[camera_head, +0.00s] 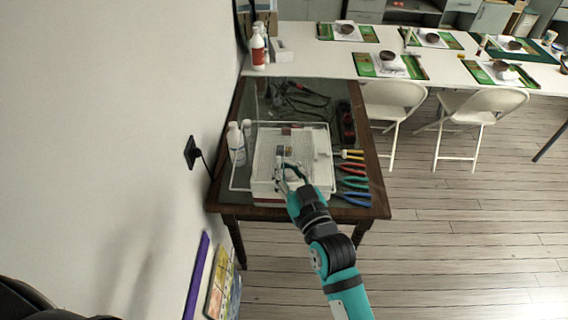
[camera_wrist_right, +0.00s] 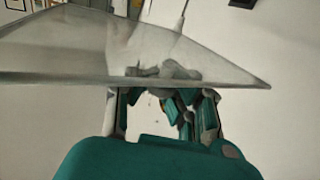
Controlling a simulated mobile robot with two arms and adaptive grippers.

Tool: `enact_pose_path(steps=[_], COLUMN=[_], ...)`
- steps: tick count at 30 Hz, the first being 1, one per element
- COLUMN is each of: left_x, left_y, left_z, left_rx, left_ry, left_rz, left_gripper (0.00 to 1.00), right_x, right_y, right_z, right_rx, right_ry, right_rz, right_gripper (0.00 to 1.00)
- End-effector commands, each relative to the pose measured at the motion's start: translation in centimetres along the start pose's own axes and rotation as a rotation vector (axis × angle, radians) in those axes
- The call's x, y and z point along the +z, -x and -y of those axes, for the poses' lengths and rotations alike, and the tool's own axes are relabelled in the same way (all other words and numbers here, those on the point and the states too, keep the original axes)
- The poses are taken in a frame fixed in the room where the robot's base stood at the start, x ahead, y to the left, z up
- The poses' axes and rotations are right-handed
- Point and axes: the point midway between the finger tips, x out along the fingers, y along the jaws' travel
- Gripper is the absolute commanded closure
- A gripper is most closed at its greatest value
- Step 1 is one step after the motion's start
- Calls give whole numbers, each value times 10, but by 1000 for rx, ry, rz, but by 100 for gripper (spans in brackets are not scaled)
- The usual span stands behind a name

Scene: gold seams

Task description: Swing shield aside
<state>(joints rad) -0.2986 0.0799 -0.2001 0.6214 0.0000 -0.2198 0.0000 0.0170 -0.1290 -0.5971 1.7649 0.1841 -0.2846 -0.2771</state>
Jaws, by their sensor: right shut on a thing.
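The clear shield (camera_head: 239,158) is a see-through panel with pale edges, standing over the white ribbed unit (camera_head: 262,192) on the dark wooden table. My right gripper (camera_head: 287,177) is at the front of the unit, at the shield's lower part. In the right wrist view the shield (camera_wrist_right: 60,45) spans the upper picture as a tilted glassy sheet. There my right gripper (camera_wrist_right: 165,110) is shut with its fingers at the shield's near edge; the exact contact is hard to make out. My left gripper is not in view.
White bottles (camera_head: 235,140) stand left of the unit, close to the wall. Pliers with coloured handles (camera_head: 354,183) lie along the table's right edge. A black power strip (camera_head: 346,122) and cables lie behind. A black wall socket (camera_head: 191,152) is at the left.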

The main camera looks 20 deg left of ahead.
Motion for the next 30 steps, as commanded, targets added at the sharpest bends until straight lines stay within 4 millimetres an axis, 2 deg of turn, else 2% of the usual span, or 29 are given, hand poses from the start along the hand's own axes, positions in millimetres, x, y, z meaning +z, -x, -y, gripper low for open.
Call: enact_pose_path(steps=[1, 7, 8, 9, 16, 25, 30], left_x=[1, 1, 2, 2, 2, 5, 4], left_y=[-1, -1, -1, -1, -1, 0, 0], left_z=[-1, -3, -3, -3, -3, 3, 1], left_rx=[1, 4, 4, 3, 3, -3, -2], left_ry=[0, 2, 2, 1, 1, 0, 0], left_rz=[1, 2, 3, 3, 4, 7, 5], left_gripper=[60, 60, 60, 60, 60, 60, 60], right_x=[12, 12, 12, 12, 10, 6, 6], right_y=[3, 3, 3, 3, 2, 3, 21], right_z=[-2, -2, -2, -2, -1, 0, -1], right_rx=[3, 3, 3, 2, 1, 0, 1], right_ry=[-2, -3, -3, -3, -3, -3, -2], right_rz=[24, 25, 25, 25, 21, 13, 12], right_gripper=[100, 100, 90, 85, 55, 55, 55])
